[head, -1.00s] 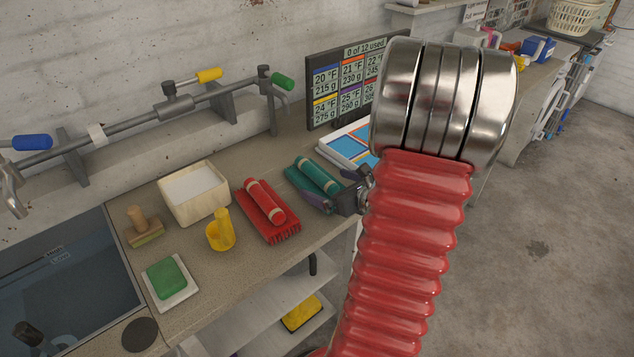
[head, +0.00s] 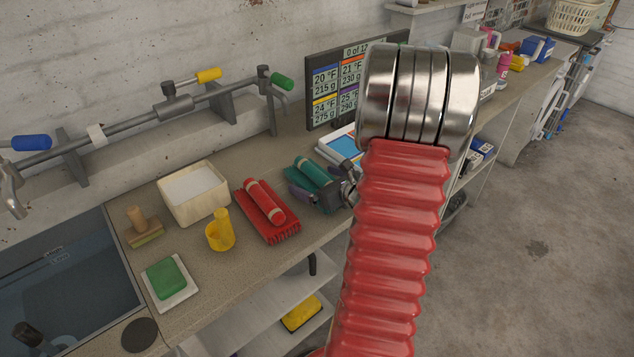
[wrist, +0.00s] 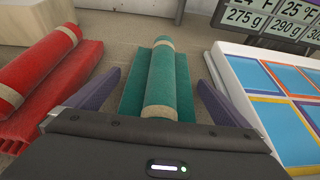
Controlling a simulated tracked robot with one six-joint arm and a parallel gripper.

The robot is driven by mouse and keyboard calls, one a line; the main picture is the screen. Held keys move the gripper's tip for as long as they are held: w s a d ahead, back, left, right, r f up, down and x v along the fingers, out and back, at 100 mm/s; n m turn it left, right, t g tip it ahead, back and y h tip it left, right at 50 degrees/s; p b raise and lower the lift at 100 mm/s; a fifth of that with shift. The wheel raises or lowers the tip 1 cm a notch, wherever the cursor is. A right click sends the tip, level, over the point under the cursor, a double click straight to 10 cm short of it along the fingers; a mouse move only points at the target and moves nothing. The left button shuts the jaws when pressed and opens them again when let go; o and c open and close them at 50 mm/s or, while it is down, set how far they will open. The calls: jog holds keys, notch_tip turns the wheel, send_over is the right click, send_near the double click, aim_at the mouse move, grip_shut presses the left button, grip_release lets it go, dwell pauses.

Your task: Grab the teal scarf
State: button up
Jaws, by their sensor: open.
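The teal scarf (head: 312,172) lies on the counter, a roll with pale bands on top of a flat folded part. In the wrist view the scarf (wrist: 165,75) lies straight ahead, between the two purple fingers of my gripper (wrist: 168,90). The fingers are apart, one on each side of the scarf, and do not appear to press on it. The near end of the scarf is hidden behind the gripper body. In the head view my gripper (head: 312,199) is at the scarf's near end, partly hidden by my arm.
A red rolled scarf (head: 264,203) lies close on the left; a blue-and-orange panelled board (wrist: 275,90) lies close on the right. A pale box (head: 190,213), a yellow holder (head: 220,236) and a green block (head: 166,278) stand further left. A sign (head: 325,92) stands behind.

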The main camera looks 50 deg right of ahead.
dwell(0.4)
jog(key=c, duration=1.3)
